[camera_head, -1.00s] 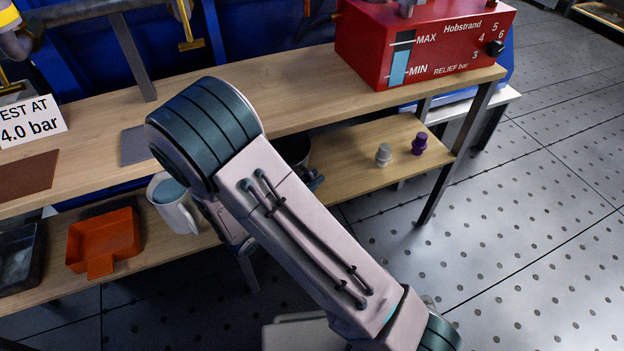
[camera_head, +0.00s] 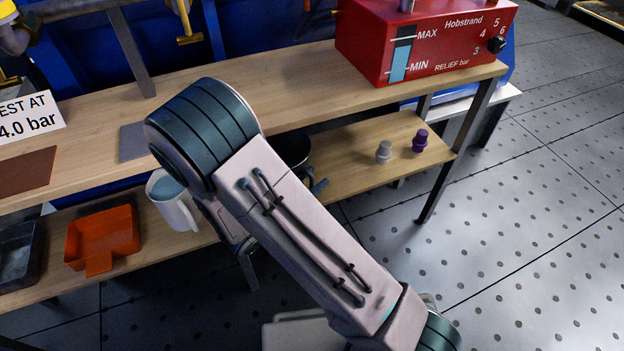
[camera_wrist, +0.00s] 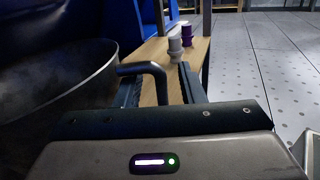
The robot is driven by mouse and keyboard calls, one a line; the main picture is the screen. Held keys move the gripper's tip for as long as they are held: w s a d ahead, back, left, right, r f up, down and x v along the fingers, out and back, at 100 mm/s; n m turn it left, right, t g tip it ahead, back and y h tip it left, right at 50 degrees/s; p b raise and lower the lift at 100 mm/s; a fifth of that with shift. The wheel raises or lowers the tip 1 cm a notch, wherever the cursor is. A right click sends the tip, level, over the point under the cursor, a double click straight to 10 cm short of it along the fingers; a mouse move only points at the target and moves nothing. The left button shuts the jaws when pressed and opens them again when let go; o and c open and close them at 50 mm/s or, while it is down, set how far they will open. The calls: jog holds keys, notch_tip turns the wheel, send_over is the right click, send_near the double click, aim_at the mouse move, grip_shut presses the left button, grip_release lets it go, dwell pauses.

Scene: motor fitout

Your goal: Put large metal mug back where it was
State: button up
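The large metal mug (camera_wrist: 60,85) fills the left of the wrist view, dark grey with a pale rim. Its handle (camera_wrist: 153,72) reaches right and bends down between the fingers of my gripper (camera_wrist: 160,88). The fingers stand apart, with wood visible on both sides of the handle, so the gripper looks open around it. In the head view only a dark part of the mug (camera_head: 294,148) shows behind my arm, at the lower shelf. A fingertip of my gripper (camera_head: 319,186) shows beside it. The mug's base is hidden, so its contact with the shelf cannot be seen.
The lower shelf (camera_head: 345,160) holds a grey knob-like piece (camera_head: 384,152) and a purple one (camera_head: 420,141) at right. A white jug (camera_head: 175,205) and an orange tray (camera_head: 103,240) stand at left. The bench top (camera_head: 270,75) lies above, with a red box (camera_head: 425,45).

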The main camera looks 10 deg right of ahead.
jog(key=p+v, duration=0.4)
jog(key=v, duration=1)
jog(key=s+d+r+m+g+y+p, duration=0.2)
jog(key=d+r+m+g+p, duration=0.5)
jog(key=r, duration=0.6)
jog(key=s+d+r+m+g+y+p, duration=0.1)
jog(key=d+r+m+g+y+p, duration=0.1)
jog(key=d+r+m+g+p, duration=0.55)
jog(key=s+d+r+m+t+y+p, duration=0.1)
jog(key=r+m+t+y+p, duration=0.1)
jog(key=r+p, duration=0.4)
jog(key=s+d+r+m+t+y+p, duration=0.2)
jog(key=r+m+y+p, duration=0.2)
jog(key=r, duration=1)
jog(key=s+d+r+m+t+y+p, duration=0.1)
jog(key=r+m+y+p, duration=0.3)
jog(key=r+p, duration=0.5)
jog(key=shift+s+d+r+t, duration=0.35)
jog(key=shift+d+r+t, duration=0.25)
jog(key=shift+r, duration=0.2)
jog(key=shift+m, duration=0.25)
